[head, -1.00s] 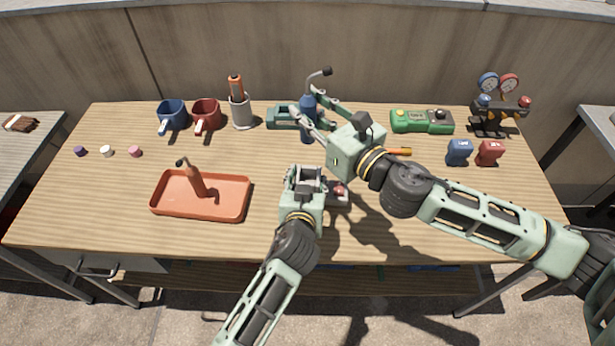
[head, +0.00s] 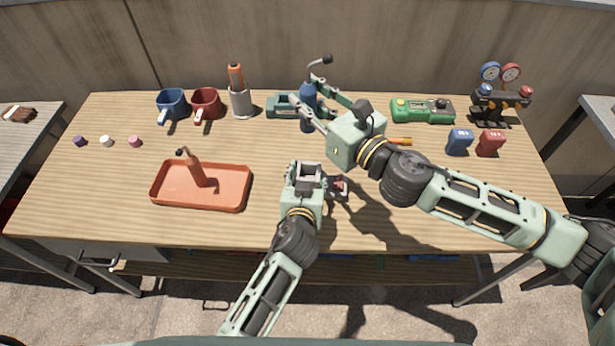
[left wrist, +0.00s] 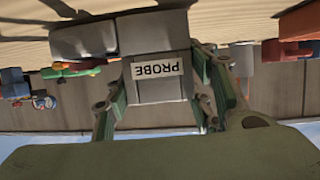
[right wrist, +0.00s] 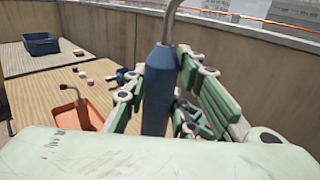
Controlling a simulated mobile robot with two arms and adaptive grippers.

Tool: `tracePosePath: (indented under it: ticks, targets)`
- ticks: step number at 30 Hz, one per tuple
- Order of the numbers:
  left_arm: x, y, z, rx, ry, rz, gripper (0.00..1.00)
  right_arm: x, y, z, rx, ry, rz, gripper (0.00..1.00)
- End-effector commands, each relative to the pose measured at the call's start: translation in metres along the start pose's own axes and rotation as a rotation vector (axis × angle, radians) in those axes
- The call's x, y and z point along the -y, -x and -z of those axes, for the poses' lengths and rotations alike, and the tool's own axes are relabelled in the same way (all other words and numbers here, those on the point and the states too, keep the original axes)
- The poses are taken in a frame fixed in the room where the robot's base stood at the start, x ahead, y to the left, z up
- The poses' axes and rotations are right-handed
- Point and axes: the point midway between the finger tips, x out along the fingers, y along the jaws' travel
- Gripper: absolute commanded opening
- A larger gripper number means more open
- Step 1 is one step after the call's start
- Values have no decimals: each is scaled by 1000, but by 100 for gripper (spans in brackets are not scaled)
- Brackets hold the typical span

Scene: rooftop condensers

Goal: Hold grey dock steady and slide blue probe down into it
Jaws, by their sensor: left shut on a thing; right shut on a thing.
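The blue probe (head: 308,92) has a bent grey stem with a dark tip. My right gripper (head: 306,106) is shut around its body and holds it roughly upright; the probe (right wrist: 158,90) also stands between the fingers in the right wrist view. The grey dock (left wrist: 155,90) carries a label reading PROBE in the left wrist view. My left gripper (head: 304,172) is shut on the dock, low over the front middle of the table. In the head view the probe is farther back than the dock and apart from it. The dock is largely hidden there by the left gripper.
An orange tray (head: 237,205) with a brown-orange probe (head: 198,172) is left of my left gripper. Mugs (head: 206,103), a grey holder (head: 241,104), a green device (head: 422,111) and gauges (head: 500,72) line the back. The front right tabletop is free.

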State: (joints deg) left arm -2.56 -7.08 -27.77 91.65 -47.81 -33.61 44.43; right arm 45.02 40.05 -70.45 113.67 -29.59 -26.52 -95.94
Motion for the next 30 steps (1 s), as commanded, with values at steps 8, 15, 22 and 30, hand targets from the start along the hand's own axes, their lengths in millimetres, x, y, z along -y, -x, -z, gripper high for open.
tracePosePath:
  ticks: [8,15,22,30]
  targets:
    - [0,-2,-4,-1,1,0,15,0,0,-1,2,1,0,0]
    - [0,-2,-4,-1,1,0,57,0,0,-1,2,1,0,0]
    - [0,-2,-5,0,0,0,72,0,0,-1,2,1,0,0]
    - [0,-2,-6,3,-1,1,72,0,0,-1,2,1,0,0]
